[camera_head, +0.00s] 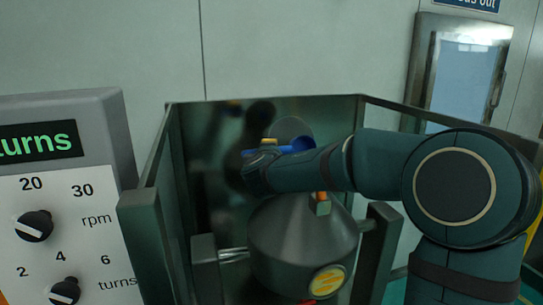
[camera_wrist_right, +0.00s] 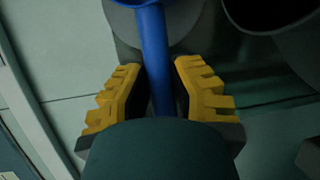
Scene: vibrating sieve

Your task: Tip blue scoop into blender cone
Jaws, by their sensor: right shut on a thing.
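The blue scoop (camera_head: 290,147) shows in the head view as a short blue strip above the blender, partly hidden by my right arm. In the right wrist view its blue handle (camera_wrist_right: 157,60) runs up between the yellow finger pads of my right gripper (camera_wrist_right: 160,92), which is shut on it. The scoop's bowl is mostly cut off at the top, and its contents are not visible. The grey blender cone (camera_head: 300,240) sits below my right gripper (camera_head: 262,160) in the head view. The cone's upper opening is hidden by my arm there. My left gripper is not in view.
Dark guard walls (camera_head: 150,205) enclose the blender at the sides and back. Posts stand on both sides of the cone. A control panel (camera_head: 75,220) with knobs and a "turns" display stands at the left. In the wrist view a dark round opening (camera_wrist_right: 275,8) lies at the upper right.

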